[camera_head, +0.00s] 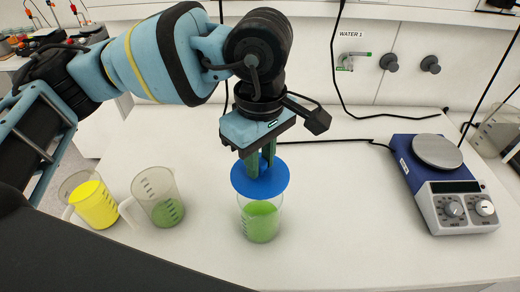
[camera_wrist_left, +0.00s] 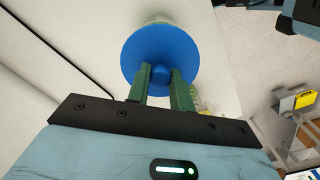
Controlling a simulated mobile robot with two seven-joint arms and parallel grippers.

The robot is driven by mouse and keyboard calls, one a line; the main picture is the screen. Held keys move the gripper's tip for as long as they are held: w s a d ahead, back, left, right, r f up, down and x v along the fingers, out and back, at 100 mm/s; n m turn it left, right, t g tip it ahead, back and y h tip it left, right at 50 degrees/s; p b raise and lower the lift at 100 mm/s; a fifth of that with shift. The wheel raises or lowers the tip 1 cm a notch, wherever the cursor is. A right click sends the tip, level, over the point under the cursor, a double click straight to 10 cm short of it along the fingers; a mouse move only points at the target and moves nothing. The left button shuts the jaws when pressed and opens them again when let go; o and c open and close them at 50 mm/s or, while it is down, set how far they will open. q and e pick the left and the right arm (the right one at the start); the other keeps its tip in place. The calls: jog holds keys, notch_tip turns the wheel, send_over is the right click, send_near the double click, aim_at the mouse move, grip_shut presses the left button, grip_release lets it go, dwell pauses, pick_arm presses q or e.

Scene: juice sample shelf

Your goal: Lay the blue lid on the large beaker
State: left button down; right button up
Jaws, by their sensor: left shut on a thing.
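The blue lid (camera_head: 260,179) is a flat round disc with a small knob. My left gripper (camera_head: 262,160) points down with its green fingers at the knob, shut on it. In the left wrist view the lid (camera_wrist_left: 160,45) lies beyond the gripper (camera_wrist_left: 160,85), its knob between the fingertips. The large beaker (camera_head: 259,220) is clear, holds green liquid and stands upright right under the lid. The lid covers its mouth in the head view, so I cannot tell whether lid and rim touch. My right gripper is not in view.
A beaker with yellow liquid (camera_head: 93,204) and a jug with a little green liquid (camera_head: 165,209) stand to the left on the white table (camera_head: 340,235). A blue and white hotplate (camera_head: 445,185) stands at the right. Cables run along the back.

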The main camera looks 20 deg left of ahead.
aim_at(260, 182)
pick_arm(q)
jog(key=shift+f, duration=2.5)
jog(key=shift+f, duration=0.65)
jog(key=c, duration=1.1)
grip_release()
jog(key=shift+c, duration=0.2)
jog(key=shift+r+b, duration=0.35)
jog(key=shift+r, duration=3.65)
